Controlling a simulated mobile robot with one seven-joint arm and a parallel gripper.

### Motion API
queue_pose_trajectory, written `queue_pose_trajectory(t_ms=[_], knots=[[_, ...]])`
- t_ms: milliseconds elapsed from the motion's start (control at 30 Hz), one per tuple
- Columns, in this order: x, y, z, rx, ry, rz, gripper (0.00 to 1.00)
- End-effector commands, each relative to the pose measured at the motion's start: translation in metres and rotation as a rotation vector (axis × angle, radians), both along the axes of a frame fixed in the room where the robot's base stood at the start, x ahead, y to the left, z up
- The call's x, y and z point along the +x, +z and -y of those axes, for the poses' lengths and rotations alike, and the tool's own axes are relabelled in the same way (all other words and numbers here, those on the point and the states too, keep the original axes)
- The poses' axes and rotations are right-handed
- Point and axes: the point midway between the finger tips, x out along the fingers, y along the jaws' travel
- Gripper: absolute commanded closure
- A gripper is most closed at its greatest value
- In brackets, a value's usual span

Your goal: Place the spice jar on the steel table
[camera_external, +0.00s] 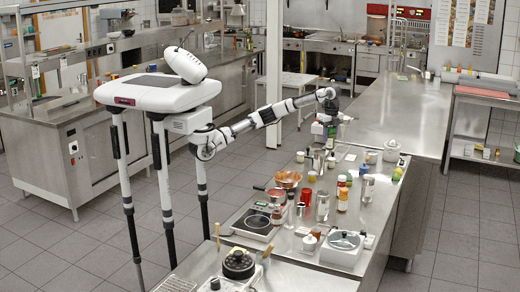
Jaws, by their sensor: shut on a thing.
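My gripper (328,122) is at the end of my outstretched arm, over the far end of the steel table (352,249) that carries jars and pans. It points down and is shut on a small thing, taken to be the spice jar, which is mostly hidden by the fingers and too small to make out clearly. I cannot tell whether it touches the surface below. A bare steel worktop (395,115) lies to the right of my gripper.

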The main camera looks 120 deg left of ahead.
Motion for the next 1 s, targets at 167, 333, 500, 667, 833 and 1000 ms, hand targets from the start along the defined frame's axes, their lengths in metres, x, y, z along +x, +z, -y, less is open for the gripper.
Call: queue_pose_trajectory(t_ms=[167,333,500,667,833,1000], knots=[[0.005,0.007,0.044,0.001,-0.114,0.000,0.92],[0.005,-0.006,0.055,-0.003,-0.146,-0.001,0.92],[0.005,-0.049,0.055,-0.007,-0.146,-0.001,0.92],[0.004,-0.089,0.055,-0.008,-0.145,-0.001,0.92],[0.004,-0.126,0.055,-0.005,-0.142,0.000,0.92],[0.005,-0.145,0.054,0.000,-0.140,0.001,0.92]])
